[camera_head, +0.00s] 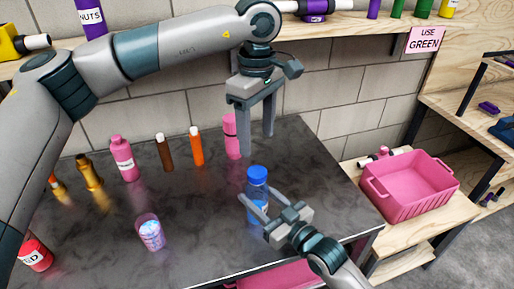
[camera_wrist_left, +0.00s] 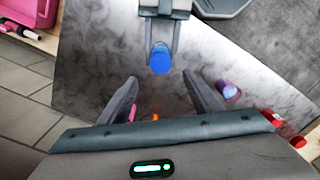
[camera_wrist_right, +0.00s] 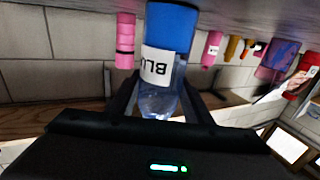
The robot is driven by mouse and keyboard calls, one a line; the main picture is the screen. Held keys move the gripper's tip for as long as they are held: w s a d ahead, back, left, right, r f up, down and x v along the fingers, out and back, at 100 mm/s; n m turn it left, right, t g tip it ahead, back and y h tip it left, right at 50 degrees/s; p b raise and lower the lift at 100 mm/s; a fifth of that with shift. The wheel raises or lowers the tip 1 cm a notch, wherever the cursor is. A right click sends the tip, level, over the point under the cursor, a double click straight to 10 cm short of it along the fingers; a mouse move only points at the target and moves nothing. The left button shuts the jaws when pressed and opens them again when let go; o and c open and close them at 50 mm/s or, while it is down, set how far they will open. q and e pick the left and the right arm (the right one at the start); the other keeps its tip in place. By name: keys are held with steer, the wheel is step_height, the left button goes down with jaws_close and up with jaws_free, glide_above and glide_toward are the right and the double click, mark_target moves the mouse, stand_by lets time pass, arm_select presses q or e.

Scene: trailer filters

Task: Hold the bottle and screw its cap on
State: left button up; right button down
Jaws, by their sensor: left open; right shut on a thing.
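The bottle (camera_head: 256,188) stands upright near the right part of the dark table, with a blue cap (camera_head: 257,172) on top. I cannot tell how tightly the cap sits. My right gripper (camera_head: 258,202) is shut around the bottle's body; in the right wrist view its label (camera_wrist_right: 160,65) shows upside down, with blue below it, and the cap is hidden. My left gripper (camera_head: 257,145) is open, pointing down above the cap, apart from it. In the left wrist view the cap (camera_wrist_left: 160,58) lies beyond the two open fingers, roughly centred.
A pink cylinder (camera_head: 231,136), orange bottle (camera_head: 196,147), brown bottle (camera_head: 164,153) and pink bottle (camera_head: 123,159) line the table's back. A cup (camera_head: 150,233) stands front left. A pink crate (camera_head: 412,207) sits on the right shelf. The table (camera_head: 205,205) between is clear.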

arm_select(q)
steer(key=shift+r, duration=0.8)
arm_select(e)
steer(key=c, duration=0.8)
jaws_free()
steer(key=shift+c, duration=0.2)
arm_select(q)
steer(key=shift+f, duration=0.1)
arm_select(e)
steer(key=shift+s+d, duration=0.1)
steer(key=b+v, duration=0.3)
steer(key=v, duration=1.2)
steer(key=shift+s+d+f, duration=0.1)
steer(key=shift+s+d, duration=0.15)
steer(key=shift+d, duration=0.05)
arm_select(q)
steer(key=shift+f, duration=1.45)
arm_select(e)
steer(key=shift+s+d, duration=0.45)
steer(key=shift+s, duration=0.05)
